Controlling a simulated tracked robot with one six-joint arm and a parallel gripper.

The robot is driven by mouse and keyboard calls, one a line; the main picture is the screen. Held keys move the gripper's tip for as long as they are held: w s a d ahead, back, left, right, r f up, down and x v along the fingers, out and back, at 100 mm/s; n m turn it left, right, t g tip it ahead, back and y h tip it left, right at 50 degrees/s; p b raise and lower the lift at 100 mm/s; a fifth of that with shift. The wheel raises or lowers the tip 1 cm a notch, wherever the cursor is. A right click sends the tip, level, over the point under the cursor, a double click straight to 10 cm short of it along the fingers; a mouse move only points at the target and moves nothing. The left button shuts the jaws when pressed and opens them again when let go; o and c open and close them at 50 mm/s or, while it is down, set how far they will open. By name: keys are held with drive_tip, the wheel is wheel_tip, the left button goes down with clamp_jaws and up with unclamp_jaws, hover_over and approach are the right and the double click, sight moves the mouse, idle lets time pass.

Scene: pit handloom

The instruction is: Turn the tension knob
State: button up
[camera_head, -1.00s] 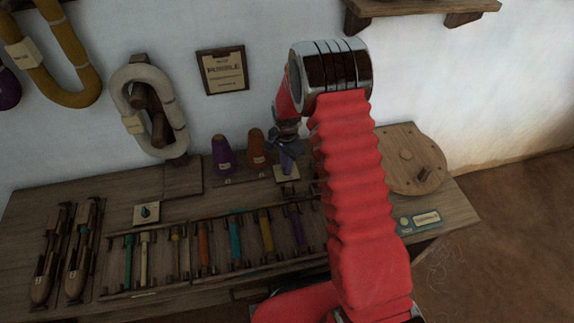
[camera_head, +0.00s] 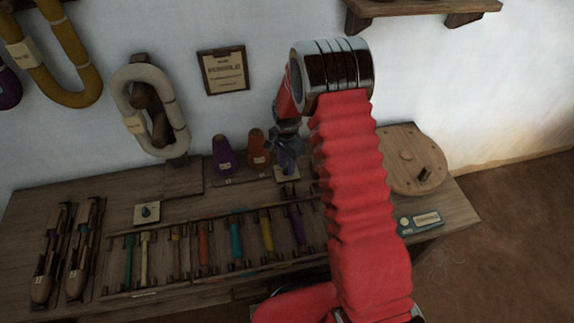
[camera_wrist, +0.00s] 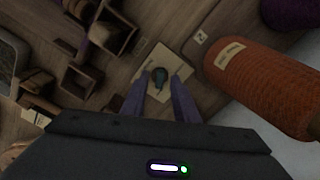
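An orange cone (camera_head: 258,150) stands close beside my gripper, with a purple cone (camera_head: 222,157) left of it. A rack of coloured bobbins (camera_head: 235,240) lies in front. A round wooden disc (camera_head: 412,160) and a small labelled box (camera_head: 420,222) are at right.

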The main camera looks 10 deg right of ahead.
wheel_tip(320, 180, up, 13)
drive_tip(key=shift+r, duration=0.2)
idle(0.4)
drive_tip(key=shift+n, duration=0.3)
drive_tip(key=s+r+n+t, duration=0.2)
drive_tip(key=s+r+n, duration=0.3)
drive_tip(key=s+r, duration=0.7)
drive_tip(key=s+r+n+t, duration=0.3)
drive_tip(key=s+r+n, duration=0.3)
drive_tip(key=s+r, duration=0.6)
drive_tip(key=shift+s+d+r+n+t, duration=0.2)
drive_tip(key=shift+s+r+n+t, duration=0.1)
drive_tip(key=shift+s, duration=3.55)
